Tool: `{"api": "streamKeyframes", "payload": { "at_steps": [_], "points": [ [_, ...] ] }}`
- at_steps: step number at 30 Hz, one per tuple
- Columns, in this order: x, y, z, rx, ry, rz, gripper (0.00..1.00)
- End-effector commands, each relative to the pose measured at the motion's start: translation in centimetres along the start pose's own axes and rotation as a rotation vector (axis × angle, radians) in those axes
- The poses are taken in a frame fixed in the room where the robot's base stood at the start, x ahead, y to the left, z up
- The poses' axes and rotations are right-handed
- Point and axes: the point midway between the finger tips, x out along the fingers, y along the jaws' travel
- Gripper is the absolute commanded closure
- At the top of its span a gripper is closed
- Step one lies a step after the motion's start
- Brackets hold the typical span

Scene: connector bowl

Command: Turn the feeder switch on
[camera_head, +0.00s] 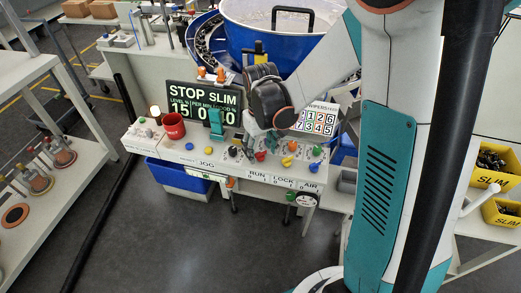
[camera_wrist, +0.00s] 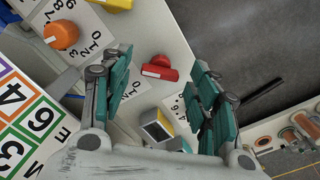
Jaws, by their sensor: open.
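The control panel (camera_head: 225,160) carries several coloured knobs and the labels JOG, RUN, LOCK and AIR. A red rotary switch (camera_head: 260,156) stands above the RUN label. In the wrist view a red switch (camera_wrist: 160,68) with a pale stripe on its handle lies between my fingertips in the picture. No feeder label is readable, so I cannot confirm which one is the feeder switch. My gripper (camera_wrist: 160,85) is open and empty, its teal fingers spread wide. In the head view my gripper (camera_head: 264,137) is over the panel, partly hidden by my wrist. I see no contact with the switch.
The blue bowl (camera_head: 265,40) is farther back.

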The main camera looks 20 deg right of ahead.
Motion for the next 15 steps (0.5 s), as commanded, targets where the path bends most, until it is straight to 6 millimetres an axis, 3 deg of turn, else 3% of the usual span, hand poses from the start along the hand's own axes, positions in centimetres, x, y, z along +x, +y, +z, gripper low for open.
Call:
{"api": "streamKeyframes", "payload": {
  "at_steps": [7, 13, 15],
  "points": [
    [0.02, 0.00, -0.01, 0.000, 0.000, 0.000, 0.45],
    [0.02, 0.00, -0.01, 0.000, 0.000, 0.000, 0.89],
    [0.01, 0.00, -0.01, 0.000, 0.000, 0.000, 0.89]
  ]
}}
